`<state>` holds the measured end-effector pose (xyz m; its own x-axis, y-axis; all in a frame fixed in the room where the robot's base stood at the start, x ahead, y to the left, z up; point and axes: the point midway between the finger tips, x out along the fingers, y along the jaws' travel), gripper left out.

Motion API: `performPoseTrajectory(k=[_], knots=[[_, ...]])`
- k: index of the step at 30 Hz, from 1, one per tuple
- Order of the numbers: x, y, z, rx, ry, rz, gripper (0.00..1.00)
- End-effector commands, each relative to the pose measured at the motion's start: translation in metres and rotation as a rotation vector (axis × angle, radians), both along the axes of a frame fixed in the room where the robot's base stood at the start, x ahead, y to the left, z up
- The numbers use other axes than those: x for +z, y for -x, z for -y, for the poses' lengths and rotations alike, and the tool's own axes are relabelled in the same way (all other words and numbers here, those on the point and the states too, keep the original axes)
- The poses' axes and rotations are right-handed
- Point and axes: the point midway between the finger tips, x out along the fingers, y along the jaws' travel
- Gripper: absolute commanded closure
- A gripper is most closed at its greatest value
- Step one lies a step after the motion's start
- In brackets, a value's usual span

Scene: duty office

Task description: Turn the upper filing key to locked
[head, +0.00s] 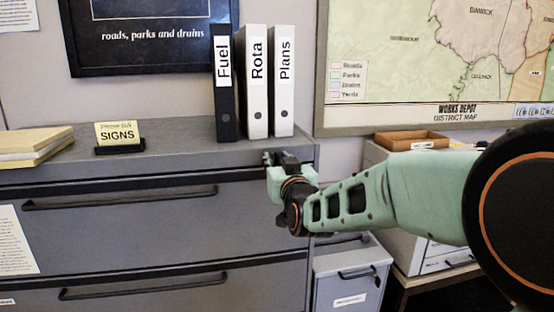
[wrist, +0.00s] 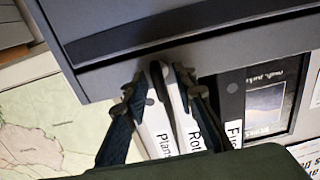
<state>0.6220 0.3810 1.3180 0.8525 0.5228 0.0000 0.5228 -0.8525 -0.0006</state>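The grey filing cabinet (head: 130,205) fills the lower left of the head view, with wide drawers and dark bar handles. Its upper drawer handle (head: 120,197) is clear of my arm. My gripper (head: 273,160) is at the cabinet's upper right front corner, beside the top edge. In the wrist view, which is upside down, the two dark fingers (wrist: 168,70) stand apart with a gap between their tips. The tips are close to the cabinet's edge (wrist: 110,80). I cannot make out the upper key in either view; my gripper may hide it.
Binders marked Fuel (head: 225,100), Rota (head: 257,100) and Plans (head: 284,100) stand on the cabinet top, just behind my gripper. A SIGNS holder (head: 118,138) and folders (head: 30,145) are further left. A lower grey drawer unit (head: 345,270) stands right of the cabinet.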

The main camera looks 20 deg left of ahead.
Motion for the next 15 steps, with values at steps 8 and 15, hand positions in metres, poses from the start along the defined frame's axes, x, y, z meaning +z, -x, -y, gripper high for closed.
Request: performPoseTrajectory(k=[8,15], knots=[[0.0001,-0.0001,0.0000,0.000,0.000,0.000,1.00],[0.0001,-0.0001,0.0000,0.000,-0.001,0.000,1.00]])
